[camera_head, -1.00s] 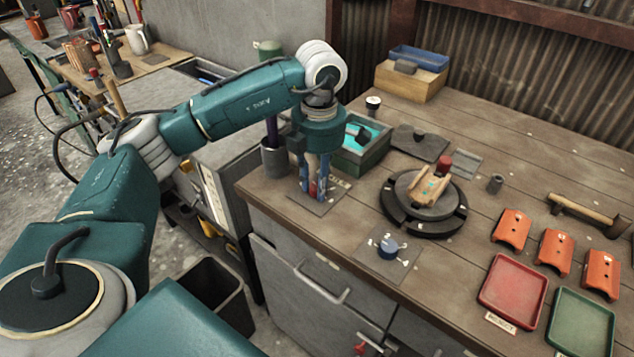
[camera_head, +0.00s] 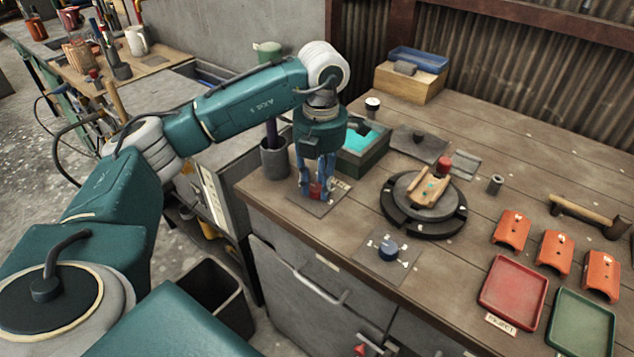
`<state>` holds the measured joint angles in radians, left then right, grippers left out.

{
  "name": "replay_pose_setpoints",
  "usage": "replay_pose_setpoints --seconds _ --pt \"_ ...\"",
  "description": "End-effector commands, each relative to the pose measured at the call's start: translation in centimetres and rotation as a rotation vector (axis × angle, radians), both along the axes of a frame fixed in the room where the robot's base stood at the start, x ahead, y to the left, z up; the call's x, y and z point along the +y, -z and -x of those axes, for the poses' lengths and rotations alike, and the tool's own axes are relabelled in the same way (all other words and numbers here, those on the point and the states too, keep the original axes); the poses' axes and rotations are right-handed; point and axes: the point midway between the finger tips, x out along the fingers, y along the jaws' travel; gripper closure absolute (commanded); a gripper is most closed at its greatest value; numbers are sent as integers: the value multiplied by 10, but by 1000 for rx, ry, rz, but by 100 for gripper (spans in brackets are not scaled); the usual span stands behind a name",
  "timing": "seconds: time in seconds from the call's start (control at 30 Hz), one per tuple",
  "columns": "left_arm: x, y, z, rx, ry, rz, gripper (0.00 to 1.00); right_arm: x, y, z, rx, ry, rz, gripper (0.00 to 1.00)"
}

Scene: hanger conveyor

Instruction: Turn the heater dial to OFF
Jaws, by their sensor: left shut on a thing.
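My left gripper (camera_head: 316,188) points straight down at the front left of the bench. Its blue fingers are shut on a small red knob (camera_head: 316,191), which looks like the heater dial. The knob sits on a flat grey plate (camera_head: 322,207) beside the green box with turquoise liquid (camera_head: 364,137). The fingers hide much of the knob and its marks, so I cannot read its setting. My right gripper is not in view.
A second dial with a dark blue knob (camera_head: 388,248) sits on a marked plate to the right. A round turntable (camera_head: 424,220) holds a wooden piece. A grey cup (camera_head: 274,160) stands close to the left of my gripper. Red (camera_head: 489,311) and green trays lie at right.

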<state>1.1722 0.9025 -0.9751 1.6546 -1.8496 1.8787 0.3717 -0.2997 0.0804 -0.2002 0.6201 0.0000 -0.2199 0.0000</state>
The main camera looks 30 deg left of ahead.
Motion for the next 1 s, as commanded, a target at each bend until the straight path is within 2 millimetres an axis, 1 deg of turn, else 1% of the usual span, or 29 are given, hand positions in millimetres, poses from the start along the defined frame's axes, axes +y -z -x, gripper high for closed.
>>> replay_pose_setpoints --seconds 0.17,0.2,0.27,0.53,0.67,0.77,0.87,1.0 --pt "1 -3 -2 -8 -3 0 99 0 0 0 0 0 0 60" --pt "1 -2 -2 -7 -3 0 65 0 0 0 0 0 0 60" --pt "1 -2 -2 -6 -3 0 54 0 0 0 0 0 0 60" --pt "0 -1 -1 -3 0 0 54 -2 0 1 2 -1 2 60" --pt "0 -9 -1 -4 0 1 54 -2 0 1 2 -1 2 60" --pt "-1 -24 -1 -6 0 2 54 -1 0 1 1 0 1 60" --pt "-2 -45 -1 -7 -1 1 54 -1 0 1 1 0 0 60" --pt "-3 -80 -1 -10 0 1 54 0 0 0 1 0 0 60"
